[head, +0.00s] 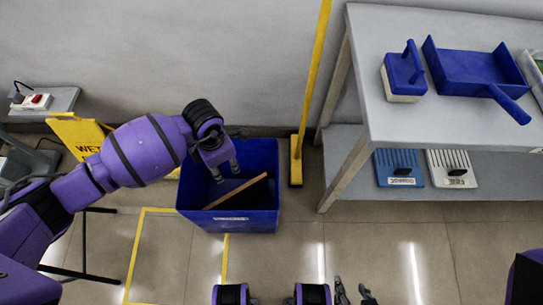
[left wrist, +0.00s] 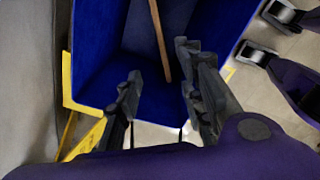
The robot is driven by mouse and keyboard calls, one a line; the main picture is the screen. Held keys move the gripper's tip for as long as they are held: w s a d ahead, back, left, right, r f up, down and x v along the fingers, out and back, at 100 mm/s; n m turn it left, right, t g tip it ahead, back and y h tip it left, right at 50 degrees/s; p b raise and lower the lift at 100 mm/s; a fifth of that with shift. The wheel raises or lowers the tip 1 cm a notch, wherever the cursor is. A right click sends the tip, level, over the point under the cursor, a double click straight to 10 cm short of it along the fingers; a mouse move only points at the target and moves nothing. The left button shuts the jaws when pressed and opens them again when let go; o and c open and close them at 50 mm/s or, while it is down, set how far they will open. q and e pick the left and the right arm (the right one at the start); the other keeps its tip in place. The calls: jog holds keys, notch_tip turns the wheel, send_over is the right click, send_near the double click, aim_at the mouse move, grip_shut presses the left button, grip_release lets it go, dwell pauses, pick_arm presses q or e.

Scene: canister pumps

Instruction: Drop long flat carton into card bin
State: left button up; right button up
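The blue bin (head: 238,219) stands on the floor at the middle left of the head view, and its inside fills much of the left wrist view (left wrist: 95,50). The long flat carton (head: 237,191) is a thin brown strip lying slantwise inside the bin; in the left wrist view it is a narrow edge (left wrist: 158,35). My left gripper (head: 225,171) is over the bin's opening, fingers down and apart, with nothing visible between them. It looks apart from the carton. My right gripper (head: 354,292) is low at the bottom edge of the head view, its fingers apart and empty.
A grey table (head: 378,28) at the right holds a blue dustpan (head: 475,72) and a blue-handled brush (head: 403,76). A yellow pole (head: 313,75) stands right of the bin. A yellow wet-floor sign (head: 75,130) is left of it. The floor in front is clear.

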pick_arm(q)
notch_tip(320, 180, up, 12)
dwell(0.5)
dwell(0.4)
